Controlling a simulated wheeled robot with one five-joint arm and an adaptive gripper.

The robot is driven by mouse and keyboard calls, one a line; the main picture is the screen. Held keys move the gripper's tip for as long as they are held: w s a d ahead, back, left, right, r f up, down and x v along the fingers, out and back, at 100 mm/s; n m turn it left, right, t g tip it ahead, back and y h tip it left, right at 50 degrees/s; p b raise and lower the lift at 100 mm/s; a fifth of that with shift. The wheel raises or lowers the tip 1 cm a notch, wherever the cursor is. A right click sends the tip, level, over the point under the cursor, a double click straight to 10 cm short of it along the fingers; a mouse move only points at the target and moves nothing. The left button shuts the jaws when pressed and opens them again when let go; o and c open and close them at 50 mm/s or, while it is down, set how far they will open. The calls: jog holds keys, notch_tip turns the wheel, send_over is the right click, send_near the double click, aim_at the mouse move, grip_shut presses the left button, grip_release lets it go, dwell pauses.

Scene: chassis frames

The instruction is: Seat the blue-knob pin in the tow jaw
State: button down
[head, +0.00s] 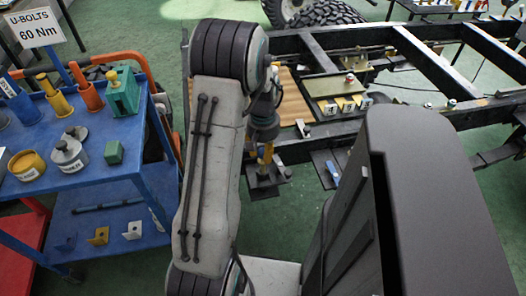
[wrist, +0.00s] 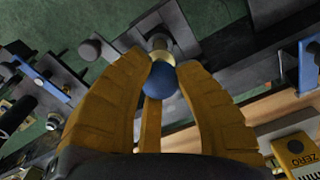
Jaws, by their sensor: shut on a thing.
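My gripper (wrist: 163,72) has yellow fingers shut around the blue knob (wrist: 167,82) of the pin. A pale brass-coloured section (wrist: 161,47) shows beyond the knob, pointing away from my wrist toward a dark metal bracket, which looks like the tow jaw (wrist: 196,25). How deep the pin sits in it, or whether it is in at all, I cannot tell. In the head view my gripper (head: 265,156) hangs just above the dark bracket (head: 264,182) at the near side of the chassis frame. My arm and the fingers hide the pin there.
The black chassis frame (head: 300,150) runs behind the gripper, with a wooden board and labelled yellow blocks (head: 348,104) on it. A second dark bracket with a blue part (head: 332,172) stands to the right. A blue cart (head: 135,172) with tools stands at left.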

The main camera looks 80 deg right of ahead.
aim_at(263, 161)
jog(key=shift+f+b, duration=1.6)
jog(key=shift+f, duration=0.5)
dwell(1.1)
jog(key=c, duration=0.9)
grip_release()
jog(key=shift+c, duration=0.2)
jog(key=shift+r, duration=0.25)
jog(key=shift+r+p, duration=1.15)
jog(key=shift+r, duration=0.15)
jog(key=shift+r, duration=0.1)
jog(key=shift+r+p, duration=1.9)
jog(key=shift+r, duration=0.45)
